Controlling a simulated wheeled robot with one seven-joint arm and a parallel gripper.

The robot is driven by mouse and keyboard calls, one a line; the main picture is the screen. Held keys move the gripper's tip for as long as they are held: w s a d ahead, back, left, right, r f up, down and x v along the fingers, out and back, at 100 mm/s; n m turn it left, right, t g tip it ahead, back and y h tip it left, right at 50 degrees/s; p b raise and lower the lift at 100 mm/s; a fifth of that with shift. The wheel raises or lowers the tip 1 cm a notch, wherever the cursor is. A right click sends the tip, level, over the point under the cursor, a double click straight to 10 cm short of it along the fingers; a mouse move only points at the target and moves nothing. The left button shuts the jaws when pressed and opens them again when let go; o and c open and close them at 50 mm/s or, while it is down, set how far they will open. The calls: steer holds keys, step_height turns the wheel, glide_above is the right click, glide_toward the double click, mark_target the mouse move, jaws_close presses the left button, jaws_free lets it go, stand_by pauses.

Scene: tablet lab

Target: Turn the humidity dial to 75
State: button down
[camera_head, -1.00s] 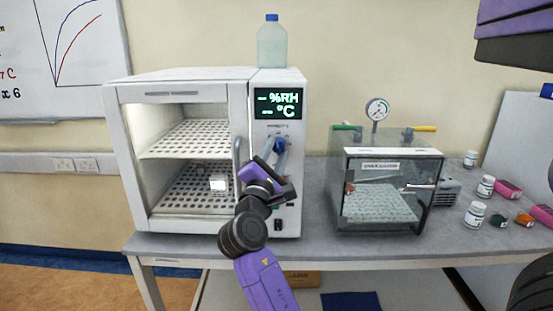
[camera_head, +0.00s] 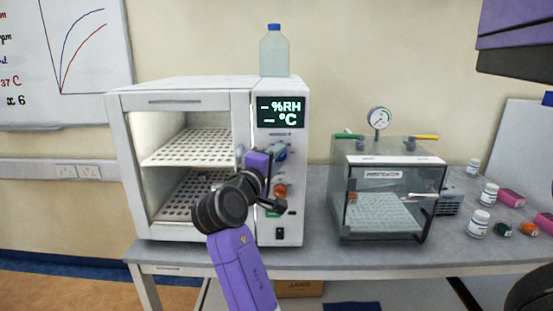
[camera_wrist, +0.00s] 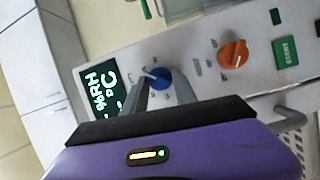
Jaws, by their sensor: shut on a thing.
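The blue dial (camera_head: 281,153) is on the control panel of the white chamber, below the display (camera_head: 280,111). The display shows dashes beside %RH and °C. My gripper (camera_head: 277,152) is shut on the blue dial, with the fingers on its sides. The wrist view shows the fingertips (camera_wrist: 152,80) at the blue dial (camera_wrist: 161,77), with a pale pointer mark on its face. The dial's printed scale is too small or covered to read. An orange dial (camera_head: 281,190) sits below; it also shows in the wrist view (camera_wrist: 233,54), apart from my gripper.
The chamber's door handle (camera_head: 240,158) is just left of my gripper. A green button (camera_wrist: 287,51) lies beyond the orange dial. A clear bottle (camera_head: 274,52) stands on the chamber. A clear box with a gauge (camera_head: 379,117) stands to the right on the bench.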

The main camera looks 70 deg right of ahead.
steer(key=shift+m, duration=0.5)
steer(key=c, duration=1)
jaws_free()
steer(key=shift+a+b, duration=0.65)
steer(key=shift+a, duration=3.2)
